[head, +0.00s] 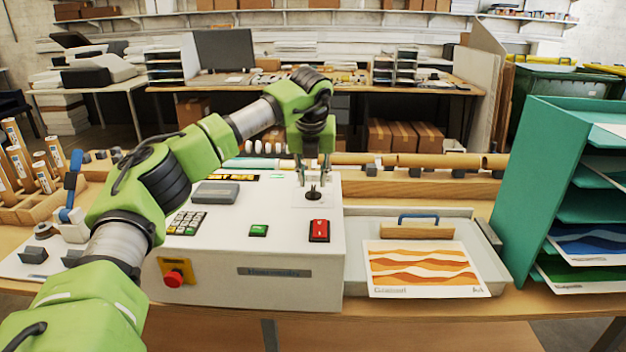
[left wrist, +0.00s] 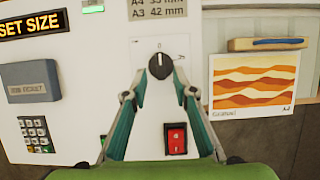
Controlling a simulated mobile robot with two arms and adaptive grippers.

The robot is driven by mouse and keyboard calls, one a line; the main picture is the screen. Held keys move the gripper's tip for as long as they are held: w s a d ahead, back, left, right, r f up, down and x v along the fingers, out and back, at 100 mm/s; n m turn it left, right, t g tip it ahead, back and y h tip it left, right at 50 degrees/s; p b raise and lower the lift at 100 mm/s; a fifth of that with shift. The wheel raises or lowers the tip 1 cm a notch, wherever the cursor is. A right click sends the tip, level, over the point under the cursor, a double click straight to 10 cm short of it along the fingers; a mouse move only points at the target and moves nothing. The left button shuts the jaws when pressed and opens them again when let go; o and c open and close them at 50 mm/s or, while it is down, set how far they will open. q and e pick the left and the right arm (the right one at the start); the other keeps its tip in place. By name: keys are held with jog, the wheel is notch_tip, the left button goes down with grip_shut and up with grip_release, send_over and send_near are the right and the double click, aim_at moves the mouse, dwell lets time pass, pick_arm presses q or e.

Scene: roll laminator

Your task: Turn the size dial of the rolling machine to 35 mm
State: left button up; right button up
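The rolling machine (head: 285,250) is a white box on the table in the middle of the head view. Its black size dial (head: 313,194) sits on a pale plate on top. In the left wrist view the round dial (left wrist: 160,66) has a light pointer line near a "0" mark. My left gripper (head: 314,178) points down just over the dial. In the left wrist view the left gripper (left wrist: 160,80) is open, with one finger on each side of the dial; I cannot tell whether either touches it. A label (left wrist: 157,8) reads A4 35 mm and A3 42 mm. My right gripper is out of view.
The display (left wrist: 33,23) reads "SET SIZE". A red switch (head: 319,230), green button (head: 258,230), keypad (head: 187,222) and emergency stop (head: 174,276) are on the machine. A tray (head: 484,262) with an orange wavy print (head: 420,268) and a green rack (head: 535,190) stand right.

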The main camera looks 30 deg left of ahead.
aim_at(313, 188)
pick_arm(q)
jog(key=shift+p+x, duration=0.3)
jog(key=shift+x, duration=1.4)
grip_shut()
